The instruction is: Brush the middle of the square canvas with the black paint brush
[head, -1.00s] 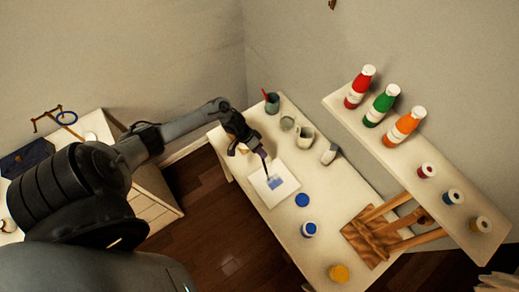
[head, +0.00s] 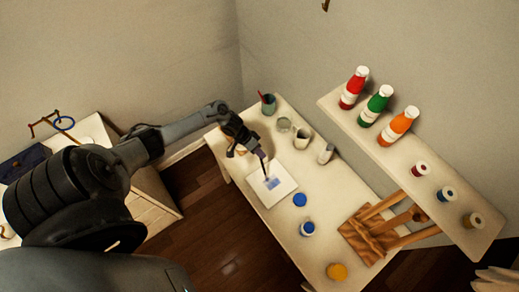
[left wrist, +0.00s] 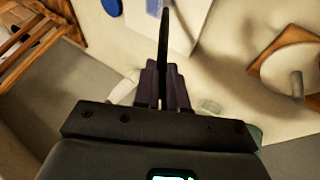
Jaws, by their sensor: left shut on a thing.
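The square canvas (head: 281,196) is white and lies flat on the table, with a blue patch near its middle. My left gripper (head: 259,154) is above the canvas and shut on the black paint brush (head: 265,170), whose tip points down at the blue patch. I cannot tell whether the tip touches the canvas. In the left wrist view the dark brush (left wrist: 163,42) stands out from between the fingers (left wrist: 163,85), with part of the canvas (left wrist: 190,22) beyond it. My right gripper is not in view.
A blue lid (head: 300,199) and a blue paint jar (head: 307,229) lie right of the canvas. Cups (head: 302,136) and a brush pot (head: 268,104) stand behind it. A wooden easel (head: 375,230) and a yellow pot (head: 337,271) are further right. A shelf (head: 430,160) holds paint bottles.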

